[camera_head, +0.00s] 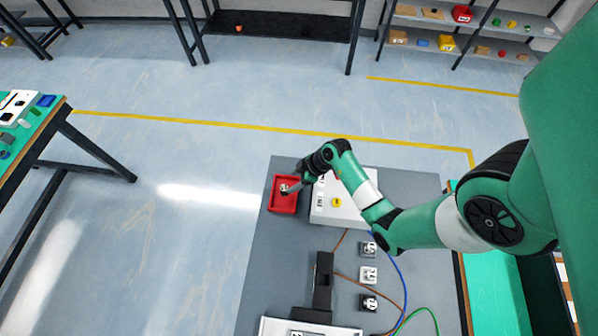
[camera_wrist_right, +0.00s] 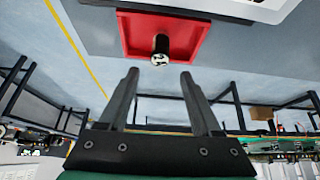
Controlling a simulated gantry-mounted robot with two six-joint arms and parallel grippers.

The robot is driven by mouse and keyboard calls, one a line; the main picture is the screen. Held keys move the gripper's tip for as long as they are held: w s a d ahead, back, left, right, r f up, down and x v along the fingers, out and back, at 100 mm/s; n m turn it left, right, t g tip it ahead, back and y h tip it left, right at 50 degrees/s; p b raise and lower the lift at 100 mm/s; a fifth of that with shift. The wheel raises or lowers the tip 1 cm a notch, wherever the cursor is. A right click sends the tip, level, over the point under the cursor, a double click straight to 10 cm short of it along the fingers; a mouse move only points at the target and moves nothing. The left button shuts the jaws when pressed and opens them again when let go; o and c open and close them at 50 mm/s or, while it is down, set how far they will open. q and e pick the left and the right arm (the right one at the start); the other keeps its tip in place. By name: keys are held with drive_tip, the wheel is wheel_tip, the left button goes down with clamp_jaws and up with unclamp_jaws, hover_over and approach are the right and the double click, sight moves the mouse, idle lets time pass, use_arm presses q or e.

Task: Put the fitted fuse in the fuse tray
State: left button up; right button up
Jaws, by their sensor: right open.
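The red fuse tray (camera_head: 281,206) lies on the grey mat, left of a white box. My right gripper (camera_head: 289,189) is at the tray. In the right wrist view the fuse (camera_wrist_right: 160,48), a short black cylinder with a light end, stands within the outline of the red tray (camera_wrist_right: 190,25). The fingers of my right gripper (camera_wrist_right: 160,76) are open and empty, with the fuse just beyond their tips. A small light end also shows over the tray in the head view. My left gripper is not in view.
The white box (camera_head: 322,212) with a yellow button stands beside the tray, under my right arm. Several small switch-like blocks (camera_head: 368,275), a black fixture (camera_head: 323,285) and coloured cables lie nearer the front. The grey mat left of the fixture is clear.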

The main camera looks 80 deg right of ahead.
drive_tip(key=p+v, duration=0.1)
drive_tip(key=v, duration=0.3)
